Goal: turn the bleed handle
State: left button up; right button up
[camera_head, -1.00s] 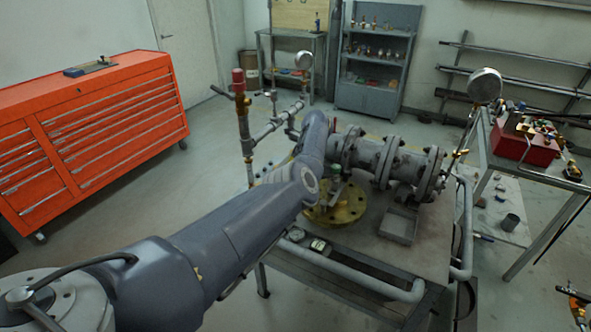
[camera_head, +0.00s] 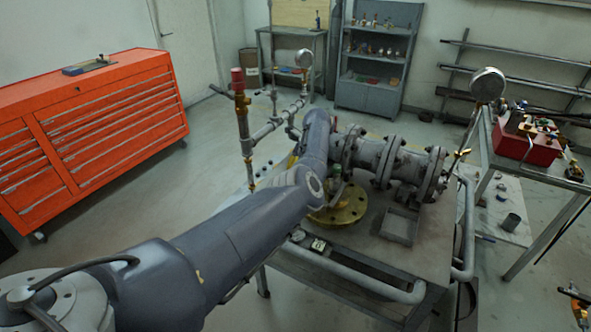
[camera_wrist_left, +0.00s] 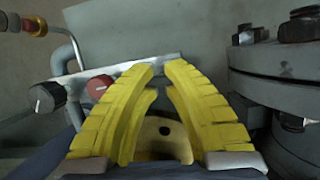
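My left arm reaches from the lower left over the pipe assembly (camera_head: 372,155) in the head view and hides its own gripper there. In the left wrist view, my left gripper (camera_wrist_left: 159,66) has two yellow ribbed fingers, tips a small gap apart, with nothing seen between them. A round yellow flange (camera_wrist_left: 160,132) with a dark hole lies behind the fingers. A red knob (camera_wrist_left: 99,87) sits just left of the left finger, and a black knob (camera_wrist_left: 45,97) is farther left. I cannot tell which part is the bleed handle. My right gripper is not in view.
A bolted grey flange (camera_wrist_left: 285,75) stands close to the right of the fingers. A red-topped riser (camera_head: 241,120) and a gauge (camera_head: 487,84) flank the assembly. A small grey tray (camera_head: 399,226) is on the bench. A red drawer cabinet (camera_head: 90,135) stands at left.

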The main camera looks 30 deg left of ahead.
pick_arm(q)
jog(key=o, duration=0.6)
jog(key=v, duration=0.7)
jog(key=shift+r, duration=0.35)
jog(key=v, duration=0.4)
jog(key=shift+d, duration=0.15)
